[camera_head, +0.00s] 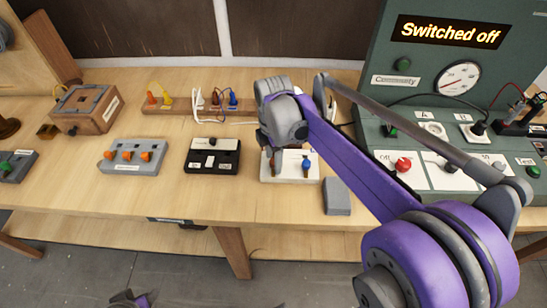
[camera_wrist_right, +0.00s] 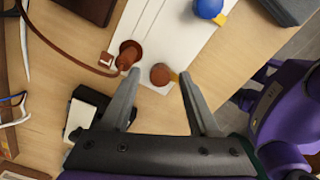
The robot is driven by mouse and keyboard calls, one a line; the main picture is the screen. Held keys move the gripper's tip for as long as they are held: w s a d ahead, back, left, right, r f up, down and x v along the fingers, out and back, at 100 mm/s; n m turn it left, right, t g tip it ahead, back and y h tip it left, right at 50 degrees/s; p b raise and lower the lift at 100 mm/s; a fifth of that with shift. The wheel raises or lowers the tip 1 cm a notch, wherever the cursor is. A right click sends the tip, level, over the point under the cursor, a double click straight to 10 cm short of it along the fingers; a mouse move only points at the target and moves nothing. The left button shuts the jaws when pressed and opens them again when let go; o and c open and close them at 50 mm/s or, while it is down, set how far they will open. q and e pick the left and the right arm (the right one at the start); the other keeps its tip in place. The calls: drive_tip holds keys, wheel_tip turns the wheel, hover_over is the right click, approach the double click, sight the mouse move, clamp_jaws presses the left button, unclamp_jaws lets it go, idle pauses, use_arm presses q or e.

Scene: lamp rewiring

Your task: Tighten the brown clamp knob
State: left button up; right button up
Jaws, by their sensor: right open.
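The brown clamp knob (camera_wrist_right: 160,74) is a round brown cap at the end of the white terminal block (camera_wrist_right: 172,40). My right gripper (camera_wrist_right: 160,76) is open, with one fingertip on each side of the knob in the right wrist view and small gaps visible. A brown plug (camera_wrist_right: 130,53) with a brown wire sits on the block beside the left finger. The blue knob (camera_wrist_right: 208,8) is at the block's other side. In the head view the block (camera_head: 291,178) is partly covered by my right wrist, and the blue knob (camera_head: 306,163) shows.
A black-and-white switch box (camera_head: 212,157) stands left of the block, and a grey block (camera_head: 337,196) lies to its right. The green test panel (camera_head: 440,75), its display reading "Switched off", is at the right. The front bench edge is clear.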

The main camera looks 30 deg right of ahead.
clamp_jaws()
